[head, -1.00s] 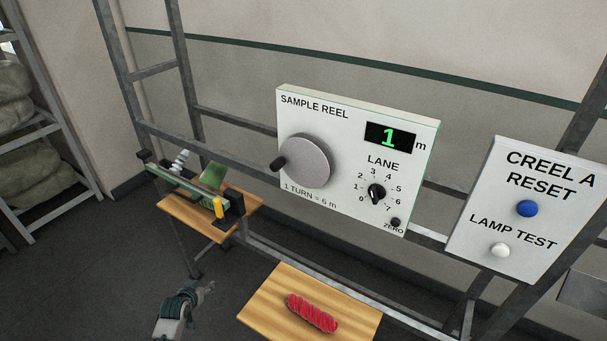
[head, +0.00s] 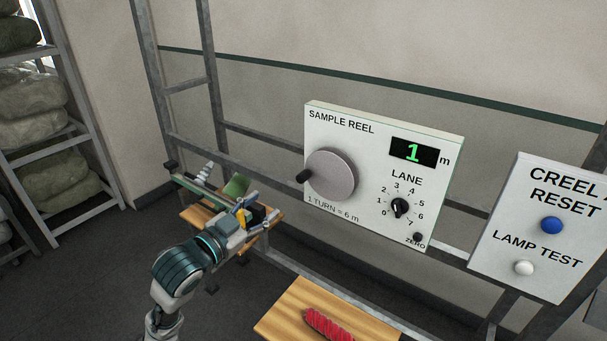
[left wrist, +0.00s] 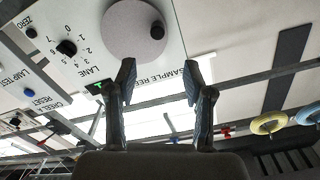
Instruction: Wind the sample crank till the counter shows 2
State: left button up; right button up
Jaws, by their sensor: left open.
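The sample reel panel (head: 375,212) stands upright on the metal frame. Its round grey crank disc (head: 332,174) carries a black handle knob (head: 304,176) at its left edge. The counter (head: 413,152) shows a green 1. My left gripper (head: 262,211) is open and empty, below and left of the disc, apart from the knob. In the left wrist view, the two fingers (left wrist: 158,82) are spread, with the disc (left wrist: 132,28) and knob (left wrist: 157,31) beyond them; the panel appears upside down there. My right gripper is not in view.
The lane selector (head: 400,208) and zero button (head: 418,238) sit right of the disc. Another panel has a blue button (head: 551,225) and a white one (head: 524,268). Wooden shelves hold a red bundle (head: 328,324) and a green-railed device (head: 205,190) behind my gripper.

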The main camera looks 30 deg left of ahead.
pick_arm(q)
jog(key=p, duration=0.1)
send_near(298, 180)
jog(key=w, duration=0.5)
jog(key=w+p, duration=0.1)
jog(key=w, duration=0.2)
jog(key=w+d, duration=0.1)
jog(key=w, duration=0.2)
jog(key=shift+r, duration=0.1)
jog(key=shift+w, duration=0.4)
jog(key=shift+d, duration=0.1)
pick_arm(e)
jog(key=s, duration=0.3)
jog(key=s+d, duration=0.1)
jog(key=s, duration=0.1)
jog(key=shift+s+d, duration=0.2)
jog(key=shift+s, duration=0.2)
pick_arm(q)
jog(key=shift+d, duration=0.1)
grip_shut()
